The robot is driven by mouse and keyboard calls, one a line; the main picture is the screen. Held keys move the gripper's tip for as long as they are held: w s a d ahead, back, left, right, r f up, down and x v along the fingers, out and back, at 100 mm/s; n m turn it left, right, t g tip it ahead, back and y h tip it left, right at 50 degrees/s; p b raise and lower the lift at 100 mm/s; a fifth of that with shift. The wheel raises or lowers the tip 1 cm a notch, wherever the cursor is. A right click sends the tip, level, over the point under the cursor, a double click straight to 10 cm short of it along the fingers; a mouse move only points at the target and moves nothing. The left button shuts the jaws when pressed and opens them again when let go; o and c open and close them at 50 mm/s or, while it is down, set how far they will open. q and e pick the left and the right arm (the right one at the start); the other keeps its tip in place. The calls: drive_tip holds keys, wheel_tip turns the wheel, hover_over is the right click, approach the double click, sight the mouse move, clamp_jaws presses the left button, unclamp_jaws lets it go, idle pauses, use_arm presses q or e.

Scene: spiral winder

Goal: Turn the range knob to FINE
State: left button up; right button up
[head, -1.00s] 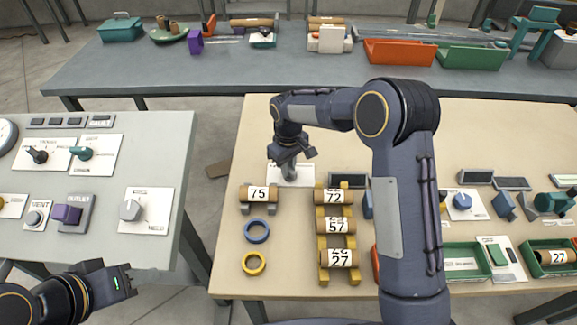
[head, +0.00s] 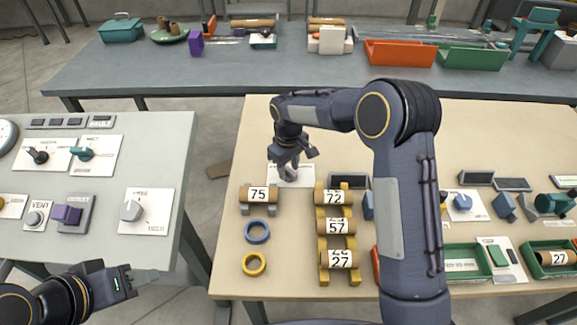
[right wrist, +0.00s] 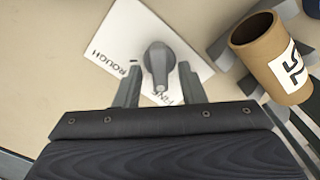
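The range knob (right wrist: 158,65) is grey with a raised grip bar, on a white plate (right wrist: 125,35) marked ROUGH and FINE. In the right wrist view its bar runs down the picture, with its lower end near the FINE lettering. My right gripper (right wrist: 158,80) is open, one finger on each side of the knob, with small gaps showing; contact cannot be told. In the head view the right gripper (head: 288,168) is over the plate (head: 301,180) and partly hides the knob. My left gripper (head: 127,283) is at the lower left, away from the knob; its fingers are unclear.
A cardboard roll marked 75 (head: 258,195) lies on a holder close to the plate; it also shows in the right wrist view (right wrist: 272,55). A blue ring (head: 257,231), a yellow ring (head: 254,264) and a rack of numbered rolls (head: 336,226) are nearer.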

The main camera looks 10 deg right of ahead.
sight(289, 169)
drive_tip(key=shift+r, duration=0.1)
wheel_tip(289, 169, up, 7)
drive_tip(key=shift+r+b, duration=0.2)
drive_tip(key=shift+b, duration=0.1)
drive_tip(key=shift+r, duration=0.1)
idle(0.3)
drive_tip(key=shift+s+d+r, duration=0.15)
drive_tip(key=shift+d+r, duration=0.1)
drive_tip(key=shift+r, duration=0.05)
drive_tip(key=s+d+r+m+t+y, duration=0.1)
drive_tip(key=s+d+r+m, duration=0.1)
drive_tip(key=s+d+r, duration=0.45)
drive_tip(key=s+d+r+m+t+y, duration=0.2)
drive_tip(key=s+d+r, duration=0.15)
drive_tip(key=s, duration=0.65)
drive_tip(key=s+f+m+t, duration=0.1)
drive_tip(key=s+m, duration=0.1)
drive_tip(key=s, duration=0.6)
drive_tip(key=s+f+m+t, duration=0.1)
drive_tip(key=s+f+m, duration=0.1)
drive_tip(key=s, duration=0.6)
drive_tip(key=shift+a+f+m+t+y, duration=0.3)
drive_tip(key=shift+a+y, duration=0.1)
drive_tip(key=shift+a, duration=0.05)
